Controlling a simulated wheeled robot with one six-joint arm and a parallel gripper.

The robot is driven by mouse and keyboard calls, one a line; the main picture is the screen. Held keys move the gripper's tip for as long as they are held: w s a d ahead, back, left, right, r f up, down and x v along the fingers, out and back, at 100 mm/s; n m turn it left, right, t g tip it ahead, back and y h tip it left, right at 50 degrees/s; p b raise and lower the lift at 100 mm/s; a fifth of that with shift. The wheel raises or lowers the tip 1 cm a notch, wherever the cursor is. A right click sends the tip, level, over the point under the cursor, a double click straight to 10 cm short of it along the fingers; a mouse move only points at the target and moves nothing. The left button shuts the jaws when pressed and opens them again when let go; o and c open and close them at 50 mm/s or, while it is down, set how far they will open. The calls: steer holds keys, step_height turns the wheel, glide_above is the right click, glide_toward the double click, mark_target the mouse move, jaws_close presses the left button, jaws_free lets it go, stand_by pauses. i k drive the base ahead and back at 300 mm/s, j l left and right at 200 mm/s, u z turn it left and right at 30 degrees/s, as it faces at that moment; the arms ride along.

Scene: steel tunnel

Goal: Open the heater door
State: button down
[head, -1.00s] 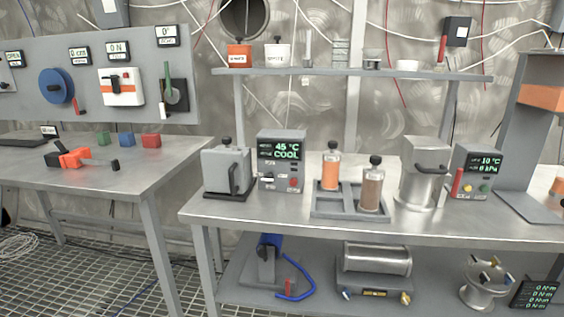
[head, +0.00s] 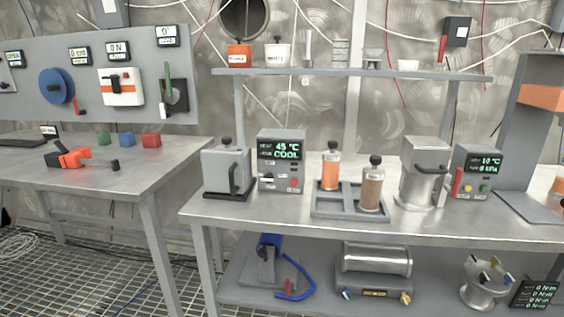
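The heater looks to be the small grey box (head: 222,168) at the left end of the right-hand steel bench, on a dark base. It has a black knob on top and a black curved handle (head: 233,178) on its front right. Its door looks shut. Beside it on the right stands a grey control unit (head: 281,165) with a green display reading 45 °C and COOL, and a red button low on its front. My gripper is not in view.
Right of the control unit, a grey rack (head: 350,212) holds an orange bottle and a brown bottle. A steel pot (head: 424,172) stands farther right. A shelf (head: 350,73) runs above. The bench front before the heater is clear. Another table (head: 100,180) stands left, across a gap.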

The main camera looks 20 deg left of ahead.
mark_target(223, 168)
steer(key=u, duration=1.45)
steer(key=i+l, duration=0.05)
